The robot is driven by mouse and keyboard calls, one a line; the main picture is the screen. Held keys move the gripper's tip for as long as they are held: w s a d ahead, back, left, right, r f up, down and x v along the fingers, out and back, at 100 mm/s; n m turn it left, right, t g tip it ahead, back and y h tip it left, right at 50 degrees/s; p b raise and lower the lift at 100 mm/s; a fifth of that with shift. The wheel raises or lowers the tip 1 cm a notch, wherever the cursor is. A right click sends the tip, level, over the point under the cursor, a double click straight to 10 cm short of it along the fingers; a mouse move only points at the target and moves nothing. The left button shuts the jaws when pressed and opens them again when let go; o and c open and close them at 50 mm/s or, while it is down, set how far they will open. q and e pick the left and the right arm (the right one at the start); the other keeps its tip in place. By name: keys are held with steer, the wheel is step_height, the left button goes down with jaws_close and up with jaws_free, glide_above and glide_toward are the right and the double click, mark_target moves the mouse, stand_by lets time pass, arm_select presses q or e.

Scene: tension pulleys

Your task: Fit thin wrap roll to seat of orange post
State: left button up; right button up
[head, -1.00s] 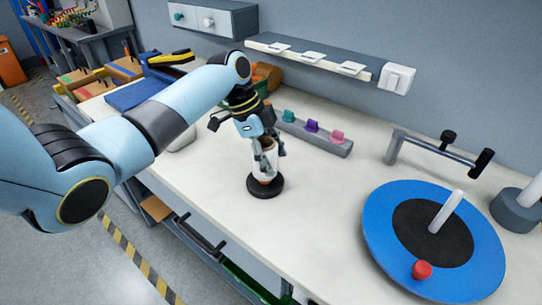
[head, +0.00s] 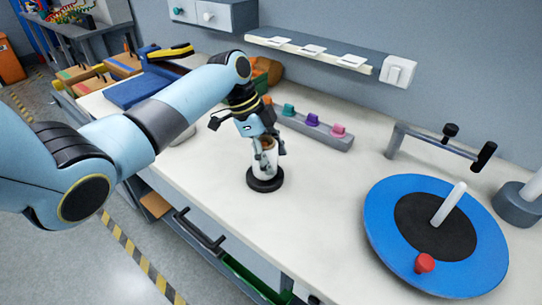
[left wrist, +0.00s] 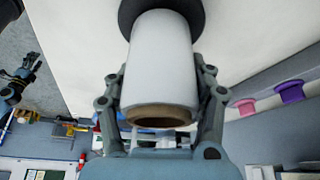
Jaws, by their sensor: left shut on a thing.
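The thin wrap roll (head: 263,173) is white with a brown core. It stands about upright over the round black base (head: 265,184), its lower end at or close to the base. No orange of the post shows, so the post is hidden, apparently inside the roll. My left gripper (head: 268,152) is shut on the roll near its upper end. In the left wrist view the roll (left wrist: 160,60) lies between the two fingers, and its far end meets the dark base (left wrist: 194,12). I cannot tell whether a small gap is left there.
A blue turntable (head: 380,225) with a white post (head: 448,204) and a red knob (head: 425,263) is at the right. A grey rail (head: 325,140) with coloured knobs lies behind the roll. The worktop (head: 318,205) between base and turntable is clear.

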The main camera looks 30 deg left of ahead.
arm_select(q)
steer(key=o, duration=1.4)
steer(key=shift+f, duration=0.1)
steer(key=shift+c, duration=0.2)
steer(key=shift+a+r, duration=0.15)
steer(key=shift+r, duration=0.1)
steer(key=v, duration=1.1)
steer(key=shift+r, duration=0.25)
steer(key=shift+s+a+f, duration=0.1)
